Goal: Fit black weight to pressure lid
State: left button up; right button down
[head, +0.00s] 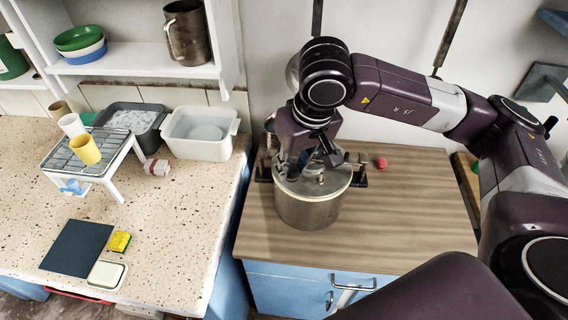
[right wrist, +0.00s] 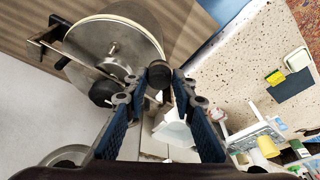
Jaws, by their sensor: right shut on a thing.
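The steel pressure pot (head: 308,212) stands on the wooden counter with its round metal lid (head: 298,184) on top. The lid (right wrist: 112,45) fills the upper left of the right wrist view, with a small metal fitting near its middle and a bar across it. My right gripper (head: 320,160) is over the lid, pointing down. In the right wrist view its blue fingers (right wrist: 160,86) are shut on the small dark round black weight (right wrist: 159,73). The weight appears near the lid's edge in that view; I cannot tell whether it touches. My left gripper is out of view.
A small red object (head: 381,163) lies on the wooden counter (head: 415,215) right of the pot. On the speckled worktop are a wire rack (head: 88,158) with cups, a white basin (head: 201,148), a sponge (head: 120,241) and a dark mat (head: 77,247). The counter's right side is mostly clear.

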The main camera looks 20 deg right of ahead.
jog(key=shift+n, duration=0.8)
jog(key=shift+s+d+f+p, duration=0.15)
jog(key=shift+d+p, duration=0.75)
jog(key=shift+d, duration=1)
jog(key=shift+s+d+p, duration=0.1)
jog(key=shift+d+p, duration=0.8)
jog(key=shift+d, duration=1)
pick_arm(q)
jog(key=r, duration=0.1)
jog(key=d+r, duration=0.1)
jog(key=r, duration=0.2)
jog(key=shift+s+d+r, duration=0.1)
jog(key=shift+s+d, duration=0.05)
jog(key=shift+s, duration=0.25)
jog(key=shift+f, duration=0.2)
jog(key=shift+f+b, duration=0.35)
jog(key=shift+b, duration=0.15)
pick_arm(e)
jog(key=shift+f, duration=0.2)
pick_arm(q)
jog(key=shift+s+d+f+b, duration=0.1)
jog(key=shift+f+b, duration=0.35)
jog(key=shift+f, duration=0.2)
pick_arm(e)
jog(key=shift+f, duration=0.25)
